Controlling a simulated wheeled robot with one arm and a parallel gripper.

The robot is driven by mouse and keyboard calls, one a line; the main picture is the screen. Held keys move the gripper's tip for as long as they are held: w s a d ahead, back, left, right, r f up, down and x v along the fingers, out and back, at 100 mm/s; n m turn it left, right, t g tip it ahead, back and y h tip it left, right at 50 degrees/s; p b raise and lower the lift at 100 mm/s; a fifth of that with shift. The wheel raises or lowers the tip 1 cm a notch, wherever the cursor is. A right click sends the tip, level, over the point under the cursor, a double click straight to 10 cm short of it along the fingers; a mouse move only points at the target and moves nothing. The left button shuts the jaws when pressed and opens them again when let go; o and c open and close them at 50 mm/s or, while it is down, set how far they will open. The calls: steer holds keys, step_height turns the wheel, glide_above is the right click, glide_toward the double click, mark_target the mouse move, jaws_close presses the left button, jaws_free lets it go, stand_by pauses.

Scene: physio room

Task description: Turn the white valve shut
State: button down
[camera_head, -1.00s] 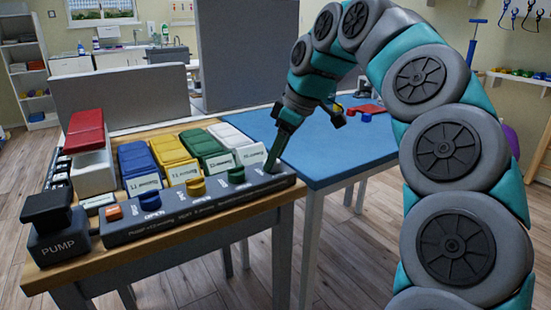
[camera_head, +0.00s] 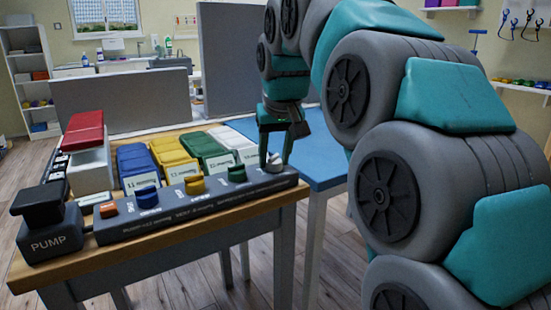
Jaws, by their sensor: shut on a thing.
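The white valve (camera_head: 274,166) is a small knob at the right end of the dark valve block (camera_head: 200,214), near the block's far right corner. My gripper (camera_head: 274,162) reaches down from above with one finger on each side of the white valve and is shut on it. Part of the valve is hidden behind the fingers. I cannot read the valve's angle clearly.
Orange (camera_head: 108,210), blue (camera_head: 147,194), yellow (camera_head: 194,185) and green (camera_head: 237,173) valves stand left along the same block. A black PUMP box (camera_head: 52,242) is at the table's left end. Coloured pads lie behind the block. A blue table (camera_head: 322,160) is at right.

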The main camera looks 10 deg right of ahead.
steer(key=m+h, duration=0.1)
steer(key=m, duration=0.1)
steer(key=m+h, duration=0.1)
steer(key=m, duration=0.2)
steer(key=shift+a+m, duration=0.2)
steer(key=shift+m, duration=0.1)
stand_by(0.5)
steer(key=shift+c, duration=1.9)
jaws_free()
steer(key=v, duration=0.8)
steer(key=shift+w, duration=0.2)
